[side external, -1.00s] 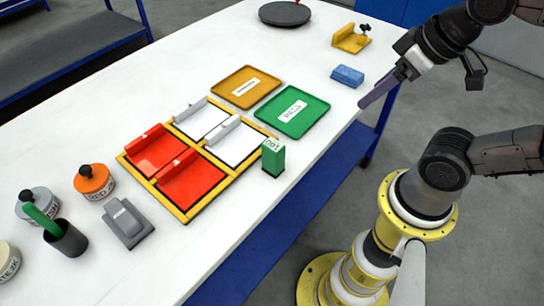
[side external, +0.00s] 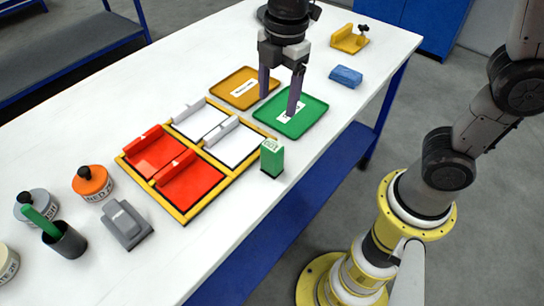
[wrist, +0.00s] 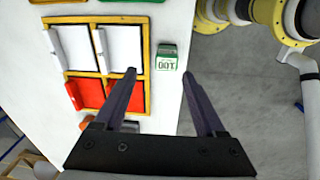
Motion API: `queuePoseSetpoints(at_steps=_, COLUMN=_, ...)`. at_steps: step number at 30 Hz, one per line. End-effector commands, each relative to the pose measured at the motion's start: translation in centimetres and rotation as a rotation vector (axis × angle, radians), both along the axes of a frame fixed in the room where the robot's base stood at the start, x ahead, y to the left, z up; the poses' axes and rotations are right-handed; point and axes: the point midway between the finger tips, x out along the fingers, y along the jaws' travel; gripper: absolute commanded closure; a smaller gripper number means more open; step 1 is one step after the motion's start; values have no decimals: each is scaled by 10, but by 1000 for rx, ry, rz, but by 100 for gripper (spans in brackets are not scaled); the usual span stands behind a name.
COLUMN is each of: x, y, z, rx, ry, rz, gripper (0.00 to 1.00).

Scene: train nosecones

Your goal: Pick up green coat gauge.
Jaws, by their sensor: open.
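The green coat gauge seems to be the small upright green block (side external: 272,158) with a white label, standing on the white table near its front edge, right of the yellow-framed holder. In the wrist view the block (wrist: 167,57) shows its "100" label, ahead of and between the fingertips in the picture. My gripper (side external: 278,106) is open and empty, pointing down above the table near the green tray. In the wrist view my gripper (wrist: 160,73) has its fingers spread with nothing between them. The block is not touched.
The yellow-framed holder (side external: 186,213) has red and white panels. Beyond it lie an orange-yellow tray (side external: 226,84) and a green tray (side external: 319,117). A blue block (side external: 346,76), a grey device (side external: 126,226), an orange-lidded jar (side external: 91,181) and a dark cup (side external: 66,244) stand around.

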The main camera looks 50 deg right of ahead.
Motion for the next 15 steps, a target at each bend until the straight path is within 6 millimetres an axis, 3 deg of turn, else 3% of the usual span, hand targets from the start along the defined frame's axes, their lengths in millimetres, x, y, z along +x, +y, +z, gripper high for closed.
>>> queuePoseSetpoints(at_steps=6, x=-1, y=22, z=-31, rx=-28, ry=76, rz=59, gripper=28)
queuePoseSetpoints(at_steps=10, x=-2, y=22, z=-46, rx=-29, ry=79, rz=62, gripper=28)
queuePoseSetpoints(at_steps=15, x=-3, y=22, z=-79, rx=-29, ry=80, rz=60, gripper=28)
